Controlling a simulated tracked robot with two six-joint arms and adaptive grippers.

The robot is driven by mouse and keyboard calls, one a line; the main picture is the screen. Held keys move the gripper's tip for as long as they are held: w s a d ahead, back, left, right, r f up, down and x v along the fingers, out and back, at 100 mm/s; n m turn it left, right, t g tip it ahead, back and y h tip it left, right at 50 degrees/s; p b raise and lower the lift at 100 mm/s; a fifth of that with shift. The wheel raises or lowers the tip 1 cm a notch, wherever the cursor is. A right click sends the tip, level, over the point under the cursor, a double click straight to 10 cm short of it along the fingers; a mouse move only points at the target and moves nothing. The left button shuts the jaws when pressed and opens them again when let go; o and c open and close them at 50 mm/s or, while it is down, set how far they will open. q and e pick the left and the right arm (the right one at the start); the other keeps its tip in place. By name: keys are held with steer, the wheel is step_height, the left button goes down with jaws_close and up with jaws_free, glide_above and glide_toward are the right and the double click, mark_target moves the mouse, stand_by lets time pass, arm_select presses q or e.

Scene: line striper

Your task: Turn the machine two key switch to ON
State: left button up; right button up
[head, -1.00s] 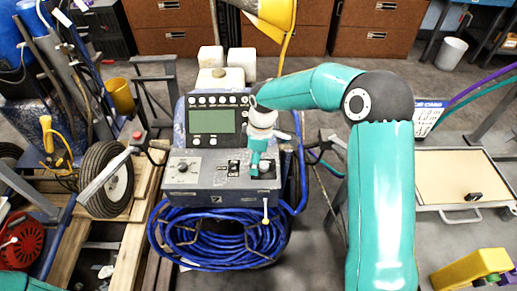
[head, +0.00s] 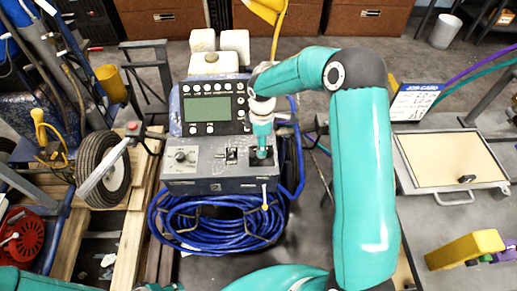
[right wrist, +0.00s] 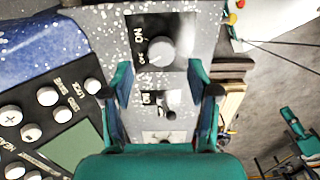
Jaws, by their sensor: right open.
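The line striper's control panel (head: 210,170) stands in the middle of the head view, below a grey-green display (head: 208,108). My left gripper is not in view.
A coiled blue hose (head: 210,225) hangs below the panel. A wheel (head: 100,168) and wooden pallet (head: 125,215) are at left. A job card (head: 415,101) and a tan-topped tray (head: 450,160) are at right, with a yellow object (head: 465,249) below.

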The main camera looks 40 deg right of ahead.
steer(key=shift+f, duration=2.1)
steer(key=shift+c, duration=0.2)
